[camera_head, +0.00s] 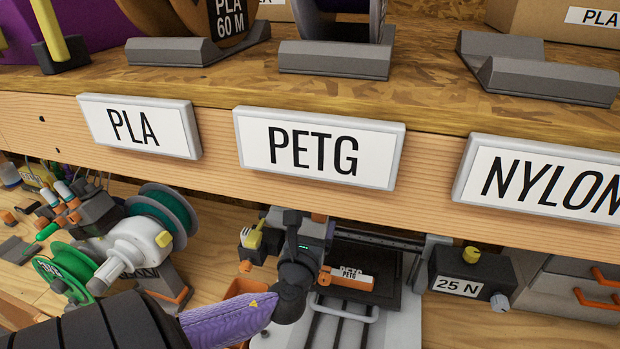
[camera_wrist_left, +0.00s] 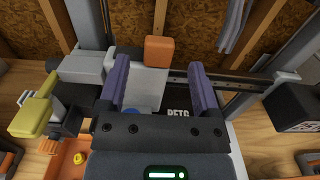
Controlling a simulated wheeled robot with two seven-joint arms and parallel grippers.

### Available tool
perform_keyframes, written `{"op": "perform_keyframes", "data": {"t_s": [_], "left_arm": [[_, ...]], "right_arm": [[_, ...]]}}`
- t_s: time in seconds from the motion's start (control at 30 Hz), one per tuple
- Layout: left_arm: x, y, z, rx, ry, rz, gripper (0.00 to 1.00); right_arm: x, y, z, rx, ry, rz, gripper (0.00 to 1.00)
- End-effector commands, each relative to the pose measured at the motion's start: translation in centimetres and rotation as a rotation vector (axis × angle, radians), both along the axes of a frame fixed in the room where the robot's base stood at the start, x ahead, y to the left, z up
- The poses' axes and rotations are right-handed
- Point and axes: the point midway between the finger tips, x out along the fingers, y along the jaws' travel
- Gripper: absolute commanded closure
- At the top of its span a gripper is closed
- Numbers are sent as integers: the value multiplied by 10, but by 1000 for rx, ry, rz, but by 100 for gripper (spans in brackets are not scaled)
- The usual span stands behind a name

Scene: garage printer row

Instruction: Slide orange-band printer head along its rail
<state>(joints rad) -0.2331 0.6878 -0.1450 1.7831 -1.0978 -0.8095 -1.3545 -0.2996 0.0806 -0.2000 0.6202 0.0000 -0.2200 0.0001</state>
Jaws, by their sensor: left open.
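In the left wrist view, the printer head (camera_wrist_left: 150,83) is a pale grey block with an orange block (camera_wrist_left: 158,50) at its far end. A dark rail (camera_wrist_left: 228,80) runs sideways to the right of it. My left gripper (camera_wrist_left: 157,68) is open, with one purple finger on each side of the head; I cannot tell whether either touches it. In the head view, my left gripper's dark body (camera_head: 304,243) with a green light is under the shelf, its fingertips hidden. The printer head is also hidden there. My right gripper is not in view.
The shelf edge with PLA (camera_head: 138,126), PETG (camera_head: 318,150) and NYLON (camera_head: 545,185) signs overhangs the printer. An orange PETG-marked piece (camera_head: 350,278) is over the dark bed. A 25 N box (camera_head: 470,277) stands right; green spools (camera_head: 160,215) stand left.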

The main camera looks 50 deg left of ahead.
Motion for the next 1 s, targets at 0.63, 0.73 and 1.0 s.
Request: {"op": "perform_keyframes", "data": {"t_s": [0.63,0.73,1.0], "left_arm": [[-43,-26,0,-1,-1,1,18],[-44,-27,-1,-26,-7,8,18],[-112,-85,-70,-1319,-312,589,18]], "right_arm": [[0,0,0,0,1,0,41],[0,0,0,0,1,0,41],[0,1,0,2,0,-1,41]]}}
